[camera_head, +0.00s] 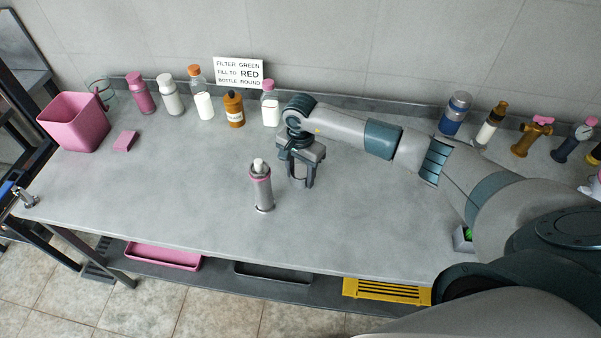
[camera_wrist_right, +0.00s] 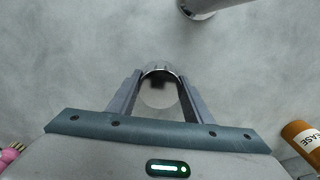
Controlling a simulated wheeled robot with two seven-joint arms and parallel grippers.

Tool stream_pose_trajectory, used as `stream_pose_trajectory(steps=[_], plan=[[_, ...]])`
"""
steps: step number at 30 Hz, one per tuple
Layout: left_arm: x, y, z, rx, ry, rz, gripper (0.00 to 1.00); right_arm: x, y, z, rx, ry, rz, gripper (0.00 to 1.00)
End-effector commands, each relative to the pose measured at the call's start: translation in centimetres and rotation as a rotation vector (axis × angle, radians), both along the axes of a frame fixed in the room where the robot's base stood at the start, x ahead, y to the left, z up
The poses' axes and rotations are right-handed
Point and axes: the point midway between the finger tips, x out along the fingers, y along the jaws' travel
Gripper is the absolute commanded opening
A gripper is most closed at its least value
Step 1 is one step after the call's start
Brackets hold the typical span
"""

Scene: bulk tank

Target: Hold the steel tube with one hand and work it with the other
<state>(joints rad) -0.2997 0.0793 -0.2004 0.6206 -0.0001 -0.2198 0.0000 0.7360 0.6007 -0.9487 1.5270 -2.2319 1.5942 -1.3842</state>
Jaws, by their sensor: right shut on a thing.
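A steel tube (camera_head: 262,190) with a pink band and a white top stands upright on the grey bench, left of my right gripper. In the right wrist view, part of a steel cylinder (camera_wrist_right: 199,8) shows at the top edge, apart from my fingers. My right gripper (camera_head: 301,180) points down over the bench, beside the tube. It is shut on a round, shiny steel piece (camera_wrist_right: 160,92), which shows between the fingers in the right wrist view. In the head view the fingers mostly hide this piece, so I cannot tell its full shape. My left gripper is not in view.
A pink bin (camera_head: 75,122) and pink block (camera_head: 125,141) are at the left. Several bottles, including an amber one (camera_head: 234,110), line the back below a sign (camera_head: 239,72). More bottles and fittings stand at back right. The bench's front middle is clear.

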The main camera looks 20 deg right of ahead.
Motion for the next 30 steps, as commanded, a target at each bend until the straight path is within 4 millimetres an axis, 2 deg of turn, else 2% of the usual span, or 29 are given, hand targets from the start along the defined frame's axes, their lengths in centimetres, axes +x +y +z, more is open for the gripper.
stream_pose_trajectory(steps=[5, 6, 8, 22, 23, 30], plan=[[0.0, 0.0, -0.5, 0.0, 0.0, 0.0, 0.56, 0.0, 0.0, -0.4, 0.0, 0.0, 0.0, 0.19], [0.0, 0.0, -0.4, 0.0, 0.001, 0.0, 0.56, 0.0, 0.0, -0.3, 0.0, 0.0, 0.0, 0.53], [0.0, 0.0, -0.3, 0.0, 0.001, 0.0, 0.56, 0.0, 0.0, -0.2, 0.0, 0.001, 0.0, 0.64], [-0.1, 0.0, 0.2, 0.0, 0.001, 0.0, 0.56, 0.0, 0.0, 0.2, 0.0, 0.001, 0.0, 0.64], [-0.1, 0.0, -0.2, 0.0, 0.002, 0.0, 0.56, 0.1, 0.0, 0.3, 0.0, -0.001, 0.0, 0.64], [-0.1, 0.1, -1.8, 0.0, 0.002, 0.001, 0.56, 0.2, 0.0, 3.2, -0.001, -0.005, 0.001, 0.64]])
